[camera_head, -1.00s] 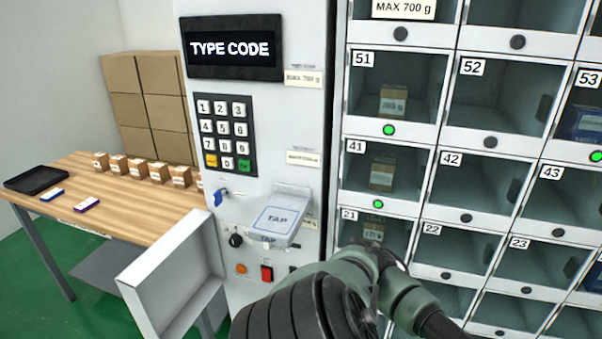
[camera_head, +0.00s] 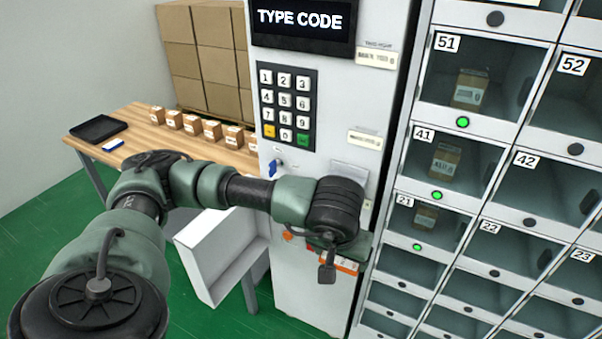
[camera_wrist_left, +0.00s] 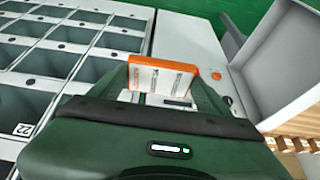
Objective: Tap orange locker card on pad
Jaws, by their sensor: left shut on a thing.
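My left arm comes in from the left and reaches across the front of the vending machine. My left gripper (camera_head: 342,250) is low on the panel, partly covered by its own wrist. It is shut on the orange and white locker card (camera_head: 335,262). In the left wrist view the card (camera_wrist_left: 160,77) stands out between the fingers, its printed face toward the camera. The tap pad (camera_head: 350,171) shows only a pale upper edge above my wrist; the rest is hidden. I cannot tell whether the card touches the pad. My right gripper is not in view.
A keypad (camera_head: 287,105) and a screen reading TYPE CODE (camera_head: 304,22) are above my arm. Lockers (camera_head: 470,130) fill the right side. An open white tray (camera_head: 225,250) projects below my forearm. A wooden table (camera_head: 150,135) with several small boxes stands at the left.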

